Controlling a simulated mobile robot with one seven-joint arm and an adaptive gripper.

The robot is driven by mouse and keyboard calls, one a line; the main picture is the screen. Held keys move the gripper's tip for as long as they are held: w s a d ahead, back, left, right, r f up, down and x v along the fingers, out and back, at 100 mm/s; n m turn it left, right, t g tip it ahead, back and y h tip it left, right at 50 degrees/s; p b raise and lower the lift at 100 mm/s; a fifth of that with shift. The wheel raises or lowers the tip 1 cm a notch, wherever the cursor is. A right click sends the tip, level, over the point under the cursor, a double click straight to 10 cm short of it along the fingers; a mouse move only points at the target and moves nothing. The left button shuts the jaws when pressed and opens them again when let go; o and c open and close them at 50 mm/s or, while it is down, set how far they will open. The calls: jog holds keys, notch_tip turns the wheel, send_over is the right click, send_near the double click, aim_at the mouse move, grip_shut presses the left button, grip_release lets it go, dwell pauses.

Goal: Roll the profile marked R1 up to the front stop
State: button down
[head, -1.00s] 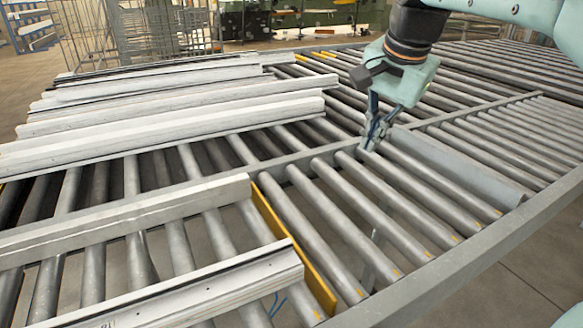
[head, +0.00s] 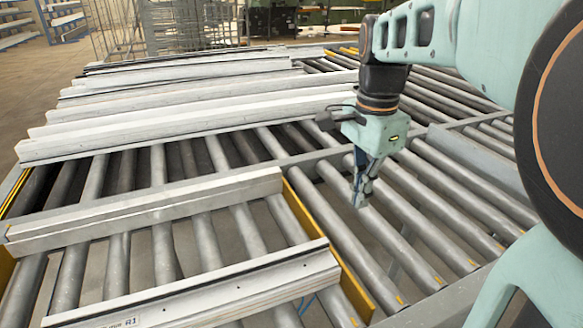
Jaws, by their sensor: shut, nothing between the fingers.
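A pale profile (head: 215,290) with a dark slot along its top lies on the rollers at the front. The label near its left end is cut by the frame edge and seems to read R1. A second pale profile (head: 150,212) lies behind it, apart from it. A yellow upright plate (head: 327,245) stands by the right ends of both profiles. I cannot tell which part is the front stop. My gripper (head: 360,196) points down, shut and empty, above bare rollers to the right of the yellow plate, clear of both profiles.
Several long profiles (head: 190,115) lie side by side on the rollers at the back left. A grey cross rail (head: 305,160) runs behind the front bay. Bare rollers (head: 425,215) fill the right side. Another yellow strip (head: 14,195) shows at the left edge.

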jog(key=f, duration=1.1)
jog(key=shift+s+a+f+b, duration=0.3)
jog(key=shift+a+f, duration=0.05)
jog(key=shift+a, duration=0.05)
jog(key=a, duration=0.2)
jog(key=s+a, duration=0.1)
jog(key=a, duration=0.1)
jog(key=shift+s+r+p, duration=0.1)
jog(key=shift+r+p, duration=0.05)
jog(key=shift+p, duration=0.15)
